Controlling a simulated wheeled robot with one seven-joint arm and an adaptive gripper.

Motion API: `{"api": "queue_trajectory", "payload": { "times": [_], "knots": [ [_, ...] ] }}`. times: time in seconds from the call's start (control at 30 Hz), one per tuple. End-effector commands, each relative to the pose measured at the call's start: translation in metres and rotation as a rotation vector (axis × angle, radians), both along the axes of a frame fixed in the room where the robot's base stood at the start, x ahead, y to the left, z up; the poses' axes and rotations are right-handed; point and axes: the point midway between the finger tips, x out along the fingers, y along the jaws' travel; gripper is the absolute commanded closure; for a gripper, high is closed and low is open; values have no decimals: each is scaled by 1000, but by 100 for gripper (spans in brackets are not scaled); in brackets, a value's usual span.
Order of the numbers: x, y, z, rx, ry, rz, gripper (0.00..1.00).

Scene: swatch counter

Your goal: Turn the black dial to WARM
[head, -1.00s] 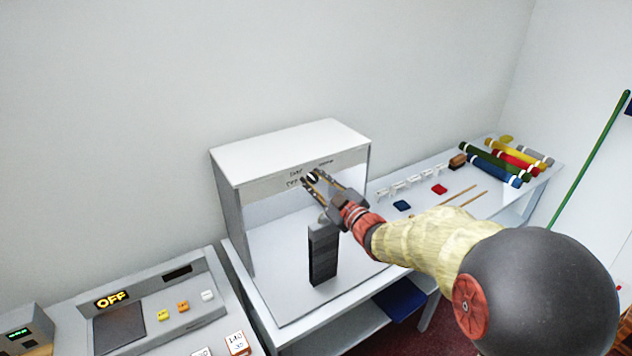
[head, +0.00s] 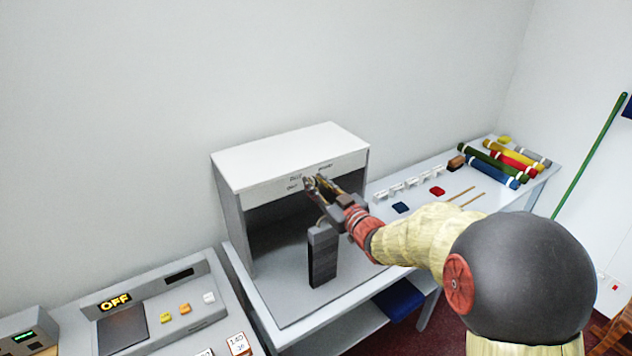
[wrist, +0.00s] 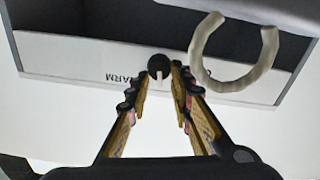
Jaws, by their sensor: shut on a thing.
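The black dial (wrist: 158,66) sits on the white front strip of the light booth (head: 290,154). In the wrist view a pale pointer mark on it points toward the bottom of the picture. The word WARM shows upside down to its left there; in the head view small labels lie around the dial, too small to read surely. My gripper (head: 312,183) reaches the strip from the right and is shut on the dial. Its fingertips (wrist: 162,72) stand on either side of the dial in the wrist view and hide part of it in the head view.
A pale curved loop (wrist: 235,82) is close to the right finger. Colour rolls (head: 490,165) and swatches (head: 400,207) lie right; an OFF panel (head: 115,301) stands left.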

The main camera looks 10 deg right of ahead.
Motion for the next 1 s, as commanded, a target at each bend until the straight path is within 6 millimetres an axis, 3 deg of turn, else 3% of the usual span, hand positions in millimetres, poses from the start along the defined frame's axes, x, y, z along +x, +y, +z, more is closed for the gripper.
{"api": "queue_trajectory", "payload": {
  "times": [0.6,1.0],
  "knots": [
    [2,-7,0,517,170,-1,100],
    [3,-9,-2,684,223,-2,100]
  ]
}}
